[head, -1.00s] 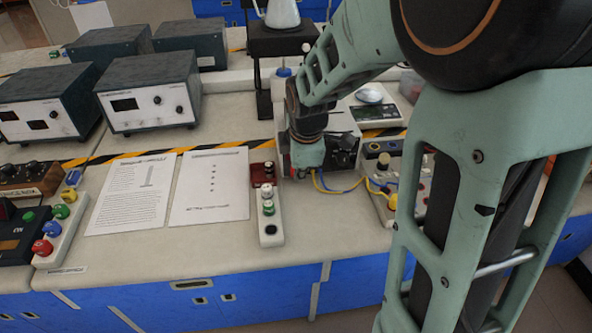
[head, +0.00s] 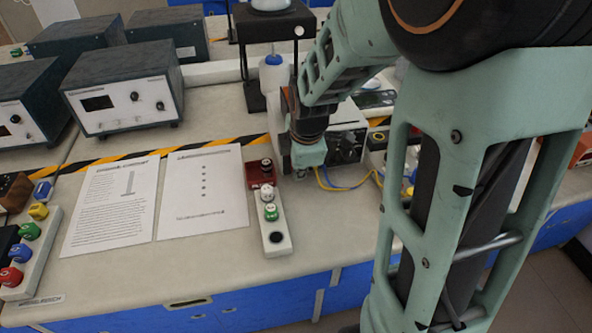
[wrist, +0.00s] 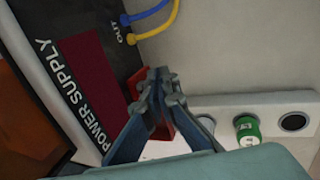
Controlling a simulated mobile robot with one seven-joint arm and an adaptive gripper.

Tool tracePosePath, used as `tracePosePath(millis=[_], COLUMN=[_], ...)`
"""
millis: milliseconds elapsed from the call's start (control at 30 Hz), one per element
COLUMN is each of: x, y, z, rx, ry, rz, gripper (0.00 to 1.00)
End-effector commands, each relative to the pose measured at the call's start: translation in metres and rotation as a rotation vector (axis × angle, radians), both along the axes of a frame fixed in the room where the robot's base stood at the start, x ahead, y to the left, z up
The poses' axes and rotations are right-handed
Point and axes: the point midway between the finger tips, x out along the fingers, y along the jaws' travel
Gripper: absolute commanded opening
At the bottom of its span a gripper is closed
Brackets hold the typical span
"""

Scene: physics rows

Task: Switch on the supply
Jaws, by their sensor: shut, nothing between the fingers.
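The power supply has a black front panel with white lettering and a dark red display (wrist: 92,82) in the wrist view. A blue and a yellow lead run from its OUT sockets. In the head view the supply (head: 347,143) stands partly hidden behind my arm, with dark knobs on its front. My gripper (wrist: 160,88) is shut and empty, its fingertips close in front of the panel near its lower right edge. I cannot tell whether they touch it. In the head view my gripper (head: 306,160) is at the supply's left end. No switch is clearly visible.
A pale strip (head: 273,236) with green and white knobs and a dark red block (head: 261,174) lies just left of my gripper. Two paper sheets (head: 202,190) lie further left. Grey instruments (head: 125,93) stand behind. Leads (head: 340,186) run to the right.

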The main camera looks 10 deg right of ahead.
Motion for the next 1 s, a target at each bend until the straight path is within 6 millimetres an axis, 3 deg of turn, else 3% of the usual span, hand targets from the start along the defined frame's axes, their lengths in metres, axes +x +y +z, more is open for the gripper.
tracePosePath(millis=[500, 1000], x=[0.006, 0.007], y=[-0.002, -0.001], z=[-0.007, 0.007], rx=[-0.001, 0.0], ry=[-0.01, -0.017], rz=[-0.001, 0.0], gripper=[0.0, 0.0])
